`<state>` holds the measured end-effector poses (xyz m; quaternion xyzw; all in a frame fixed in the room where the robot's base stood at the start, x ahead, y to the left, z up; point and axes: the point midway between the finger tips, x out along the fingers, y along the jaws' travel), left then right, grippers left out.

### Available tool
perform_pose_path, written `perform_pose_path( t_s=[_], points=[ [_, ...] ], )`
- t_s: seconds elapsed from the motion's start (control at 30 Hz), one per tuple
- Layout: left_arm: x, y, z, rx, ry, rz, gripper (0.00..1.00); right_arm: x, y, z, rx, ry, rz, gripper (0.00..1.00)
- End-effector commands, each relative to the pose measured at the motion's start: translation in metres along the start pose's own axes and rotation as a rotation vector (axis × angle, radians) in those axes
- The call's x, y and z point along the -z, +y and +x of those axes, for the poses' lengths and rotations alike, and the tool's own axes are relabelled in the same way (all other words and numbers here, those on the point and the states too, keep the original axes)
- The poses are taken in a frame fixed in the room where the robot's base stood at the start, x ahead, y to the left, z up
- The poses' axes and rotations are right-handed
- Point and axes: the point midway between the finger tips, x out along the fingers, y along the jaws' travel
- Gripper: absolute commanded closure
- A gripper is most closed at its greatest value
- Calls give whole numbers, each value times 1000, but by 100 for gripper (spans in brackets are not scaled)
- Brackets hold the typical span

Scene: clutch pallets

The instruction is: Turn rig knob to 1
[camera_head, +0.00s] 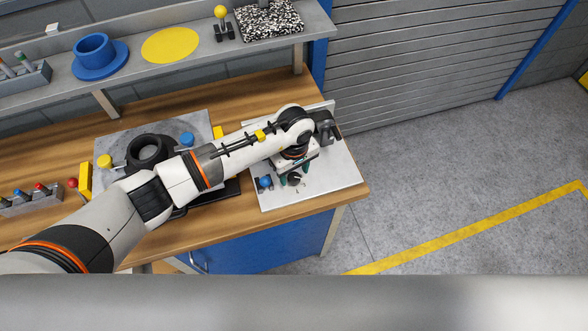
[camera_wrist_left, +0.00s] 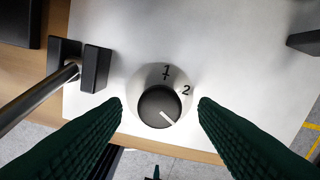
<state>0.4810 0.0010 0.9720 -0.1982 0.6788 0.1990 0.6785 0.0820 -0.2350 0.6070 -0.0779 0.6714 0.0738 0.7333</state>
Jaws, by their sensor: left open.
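The rig knob (camera_wrist_left: 159,106) is a round black knob on a pale dial, set in a light metal plate (camera_wrist_left: 225,40). Its white pointer line aims to the lower right. The marks 1 and 2 sit above and to the upper right, so the pointer is at neither. My left gripper (camera_wrist_left: 160,104) is open, with a green ribbed finger on each side of the knob and a visible gap to it on both sides. In the head view the knob (camera_head: 294,179) shows just below the gripper, on the plate (camera_head: 342,182) at the bench's right end.
A blue-topped part (camera_head: 264,183) with black pieces stands left of the knob on the plate. A black fixture (camera_head: 326,126) stands behind. A shelf (camera_head: 205,55) holds a blue flanged part (camera_head: 95,55).

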Motion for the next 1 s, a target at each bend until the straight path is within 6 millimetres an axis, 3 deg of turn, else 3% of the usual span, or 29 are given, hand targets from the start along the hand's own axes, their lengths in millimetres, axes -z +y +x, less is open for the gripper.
perform_pose_path(
  t_s=[0.17, 0.43, 0.7, 1.0],
  points=[
    [0, 0, 11, 0, 0, 0, 46, -1, 0, -3, 0, -1, 0, 100],
    [0, 0, 12, 1, 0, 0, 46, -2, 0, -3, 1, -2, -1, 100],
    [0, 0, 12, 1, 0, 0, 90, -3, -1, -3, 1, -3, -1, 100],
    [0, 0, 15, 2, -2, -33, 91, -2, -1, 10, 1, -4, -1, 100]
  ],
)
